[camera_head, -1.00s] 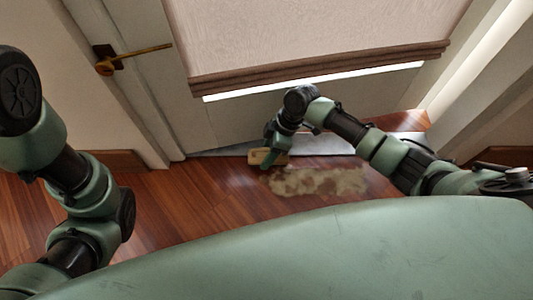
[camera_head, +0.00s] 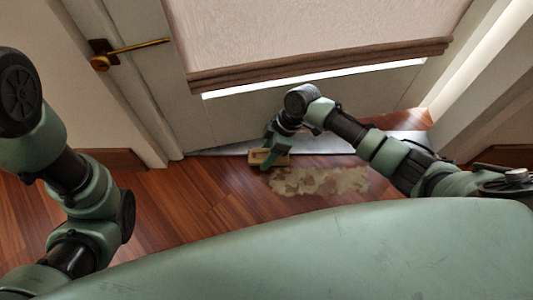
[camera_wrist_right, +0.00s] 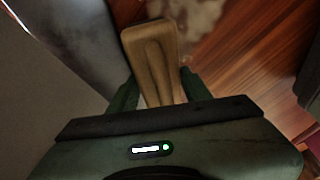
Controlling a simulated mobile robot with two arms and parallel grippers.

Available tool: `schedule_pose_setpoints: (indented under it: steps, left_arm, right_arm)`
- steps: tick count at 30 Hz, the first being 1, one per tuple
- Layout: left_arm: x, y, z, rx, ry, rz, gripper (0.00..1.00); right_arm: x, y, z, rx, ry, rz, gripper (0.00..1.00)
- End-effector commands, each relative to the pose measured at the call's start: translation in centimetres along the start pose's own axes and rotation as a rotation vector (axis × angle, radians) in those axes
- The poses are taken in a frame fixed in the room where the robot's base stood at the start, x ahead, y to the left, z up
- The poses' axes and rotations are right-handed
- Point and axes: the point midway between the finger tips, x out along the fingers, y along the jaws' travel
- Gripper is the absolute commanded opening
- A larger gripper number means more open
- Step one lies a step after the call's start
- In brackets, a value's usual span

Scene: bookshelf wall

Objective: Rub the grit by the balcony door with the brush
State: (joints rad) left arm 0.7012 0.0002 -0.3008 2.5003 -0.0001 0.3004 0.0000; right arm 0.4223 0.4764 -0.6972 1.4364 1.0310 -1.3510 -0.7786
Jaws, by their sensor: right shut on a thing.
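The grit (camera_head: 318,181) is a pale, blotchy patch on the wooden floor in front of the balcony door (camera_head: 240,122). The brush (camera_head: 257,158) has a light wooden body and is at the left end of the patch, low by the floor. Its bristles are hidden. My right gripper (camera_head: 274,152) is shut on the brush. In the right wrist view the brush (camera_wrist_right: 153,60) sticks out between the fingers, with the grit (camera_wrist_right: 195,18) just beyond it. My left arm shows at the left, but its gripper is out of the picture.
A metal sill (camera_head: 335,146) runs along the foot of the door. A rolled blind (camera_head: 320,65) hangs over the glass, and a brass handle (camera_head: 135,49) is at the upper left. Bare wooden floor (camera_head: 185,205) lies left of the grit.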

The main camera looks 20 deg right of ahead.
Motion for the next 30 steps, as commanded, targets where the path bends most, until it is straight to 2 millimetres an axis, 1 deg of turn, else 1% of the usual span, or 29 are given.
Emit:
schedule_pose_setpoints:
  steps: [12, 16, 20, 30]
  left_arm:
    - [-0.4, 0.1, -0.1, 0.001, -0.001, 0.0, 0.36]
    - [-0.2, 0.0, 0.0, 0.001, -0.001, 0.0, 0.36]
    - [0.6, -0.2, 0.3, 0.001, -0.002, 0.0, 0.36]
    - [3.4, -0.7, 1.3, 0.001, -0.003, 0.0, 0.36]
  right_arm:
    - [0.8, 0.1, 0.3, 0.0, 0.001, 0.0, 0.16]
    - [0.7, 0.0, 0.2, 0.0, 0.001, -0.001, 0.16]
    - [0.6, -0.7, 0.2, 0.0, 0.0, -0.003, 0.16]
    - [0.8, -3.5, 0.3, 0.0, 0.0, -0.003, 0.16]
